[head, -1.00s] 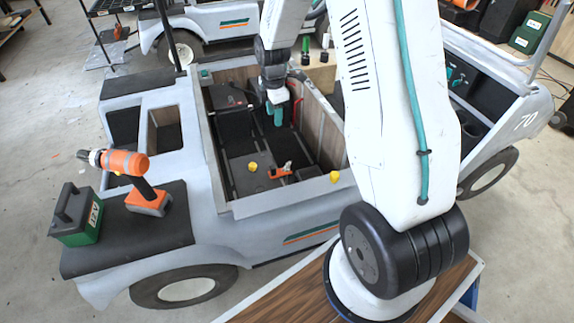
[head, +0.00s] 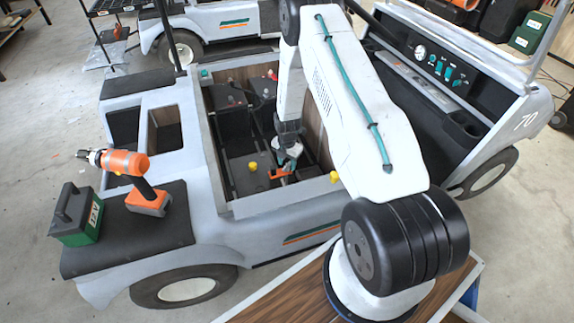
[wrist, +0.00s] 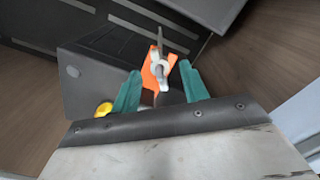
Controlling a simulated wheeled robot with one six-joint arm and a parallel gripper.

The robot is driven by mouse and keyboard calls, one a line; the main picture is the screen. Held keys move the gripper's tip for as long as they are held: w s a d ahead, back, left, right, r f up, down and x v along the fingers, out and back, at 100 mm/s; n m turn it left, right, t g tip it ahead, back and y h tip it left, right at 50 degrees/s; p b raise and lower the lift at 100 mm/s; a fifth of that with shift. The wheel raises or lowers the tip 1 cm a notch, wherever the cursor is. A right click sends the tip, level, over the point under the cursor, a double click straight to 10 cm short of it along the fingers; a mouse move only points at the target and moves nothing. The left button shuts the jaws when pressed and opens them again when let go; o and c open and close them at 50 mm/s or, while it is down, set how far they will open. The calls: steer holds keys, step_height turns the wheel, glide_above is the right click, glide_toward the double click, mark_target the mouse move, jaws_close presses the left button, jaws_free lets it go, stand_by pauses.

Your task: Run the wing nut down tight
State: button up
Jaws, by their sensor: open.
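In the wrist view a pale wing nut (wrist: 160,76) sits on a thin threaded rod (wrist: 160,42). The rod stands at an orange bracket (wrist: 149,74) by a dark box (wrist: 88,78). My gripper (wrist: 160,68) has two teal fingers, spread apart, one on each side of the wing nut with gaps between. In the head view my gripper (head: 288,160) is low inside the cart's open bay, right above the orange bracket (head: 280,173). The wing nut is too small or hidden to make out there. I cannot tell how tightly it sits.
The bay's pale front wall (head: 280,200) and wooden side panels surround my gripper closely. Yellow caps sit on the box (head: 252,167) and the front wall (head: 334,177). An orange drill (head: 128,165) and a green-based battery case (head: 78,215) stand on the left deck.

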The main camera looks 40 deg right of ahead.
steer(key=shift+f, duration=0.8)
jaws_close()
steer(key=shift+m, duration=0.3)
